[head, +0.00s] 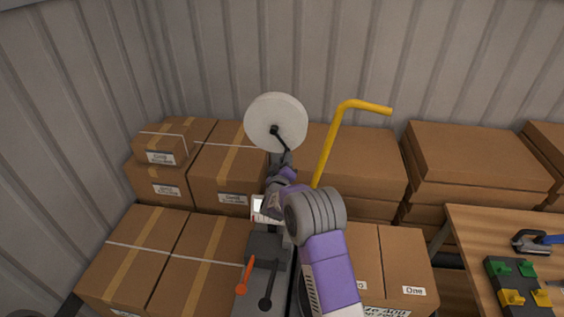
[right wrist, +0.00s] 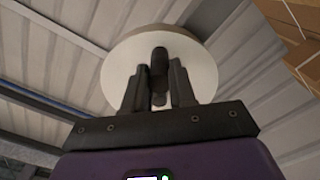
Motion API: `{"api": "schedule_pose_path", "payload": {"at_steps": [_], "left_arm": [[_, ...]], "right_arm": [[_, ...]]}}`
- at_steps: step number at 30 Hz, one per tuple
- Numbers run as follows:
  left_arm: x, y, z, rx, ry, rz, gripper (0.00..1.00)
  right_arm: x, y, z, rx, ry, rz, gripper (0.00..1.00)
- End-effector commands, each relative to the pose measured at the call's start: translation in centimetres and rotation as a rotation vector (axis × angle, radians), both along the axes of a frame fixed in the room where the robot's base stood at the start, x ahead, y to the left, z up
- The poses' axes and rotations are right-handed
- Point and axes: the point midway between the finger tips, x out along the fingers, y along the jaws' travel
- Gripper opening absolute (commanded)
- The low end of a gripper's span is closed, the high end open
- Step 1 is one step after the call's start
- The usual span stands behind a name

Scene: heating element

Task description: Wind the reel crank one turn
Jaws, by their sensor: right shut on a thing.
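The reel (head: 270,108) is a pale round disc on top of a grey machine in the middle of the head view. Its dark crank (head: 281,141) runs from the hub down and to the right. My right gripper (head: 286,162) is at the crank's lower end, partly hidden by my own wrist. In the right wrist view the dark crank handle (right wrist: 159,70) stands between the two fingers of my right gripper (right wrist: 159,88), with the pale reel face (right wrist: 125,62) behind it. The right gripper is shut on the handle. My left gripper is not in view.
Cardboard boxes (head: 150,240) stand around the machine. A yellow bent pole (head: 332,140) rises just right of the reel. An orange lever (head: 246,274) and a black lever (head: 268,288) are low on the machine. A wooden table (head: 480,230) with tools is at right.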

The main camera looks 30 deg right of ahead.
Motion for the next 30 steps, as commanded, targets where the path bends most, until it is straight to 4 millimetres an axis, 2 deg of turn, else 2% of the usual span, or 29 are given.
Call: {"api": "schedule_pose_path", "payload": {"at_steps": [15,16,20,21,30], "left_arm": [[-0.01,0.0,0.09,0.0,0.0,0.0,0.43],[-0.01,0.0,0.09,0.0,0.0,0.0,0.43],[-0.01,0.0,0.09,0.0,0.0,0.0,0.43],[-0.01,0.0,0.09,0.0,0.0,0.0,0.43],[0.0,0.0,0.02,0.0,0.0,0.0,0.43]], "right_arm": [[-0.11,-0.21,0.18,-0.021,0.014,-0.001,0.0],[-0.11,-0.21,0.18,-0.021,0.014,-0.001,0.28],[-0.11,-0.19,0.18,-0.02,0.014,-0.001,0.48],[-0.11,-0.2,0.17,-0.02,0.014,-0.001,0.51],[-0.23,-0.04,0.14,-0.019,0.013,0.0,0.51]]}}
